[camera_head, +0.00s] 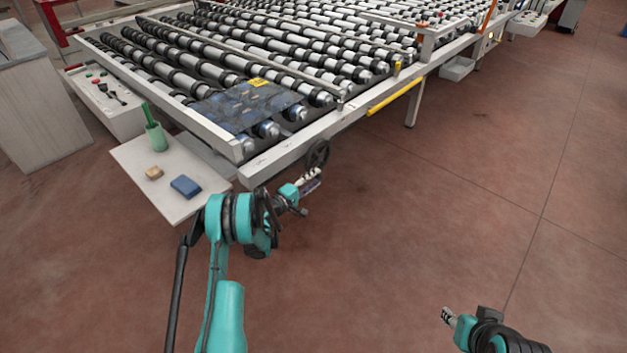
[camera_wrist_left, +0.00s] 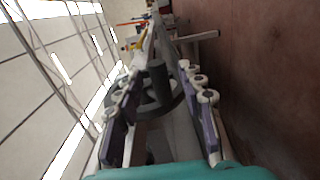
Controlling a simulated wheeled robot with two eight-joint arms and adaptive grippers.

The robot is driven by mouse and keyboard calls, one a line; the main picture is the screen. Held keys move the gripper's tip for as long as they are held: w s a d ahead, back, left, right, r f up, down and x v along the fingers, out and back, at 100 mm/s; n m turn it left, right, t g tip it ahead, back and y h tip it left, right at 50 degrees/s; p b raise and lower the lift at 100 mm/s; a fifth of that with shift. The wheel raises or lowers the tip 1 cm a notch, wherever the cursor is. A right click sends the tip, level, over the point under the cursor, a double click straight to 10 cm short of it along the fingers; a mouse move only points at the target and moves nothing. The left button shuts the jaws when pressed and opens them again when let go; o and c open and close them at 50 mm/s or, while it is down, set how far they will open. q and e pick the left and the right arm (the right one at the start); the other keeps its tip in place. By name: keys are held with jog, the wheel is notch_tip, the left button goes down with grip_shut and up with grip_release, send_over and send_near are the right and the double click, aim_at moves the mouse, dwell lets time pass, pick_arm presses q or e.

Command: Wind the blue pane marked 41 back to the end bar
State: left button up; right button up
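The translucent blue pane (camera_head: 228,108) lies on the rollers at the bed's near corner. Its yellow label (camera_head: 258,83) is too small to read. The white end bar (camera_head: 180,113) runs along the left end of the bed, close to the pane; I cannot judge the gap. A dark handwheel (camera_head: 318,153) sits on the near side rail. My left gripper (camera_head: 311,183) is just below and in front of it. In the left wrist view the handwheel (camera_wrist_left: 157,90) with its upright knob shows between and beyond the open, empty fingers. My right gripper (camera_head: 446,317) hangs over the floor at lower right; its fingers are unclear.
A small side table (camera_head: 178,207) holds a green cup (camera_head: 156,138), a tan block (camera_head: 154,173) and a blue block (camera_head: 186,187). A control box (camera_head: 105,98) stands behind it. A yellow bar (camera_head: 394,96) runs along the side rail. The floor at right is clear.

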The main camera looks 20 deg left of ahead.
pick_arm(q)
jog(key=v, duration=1.2)
jog(key=shift+d, duration=0.1)
dwell(0.4)
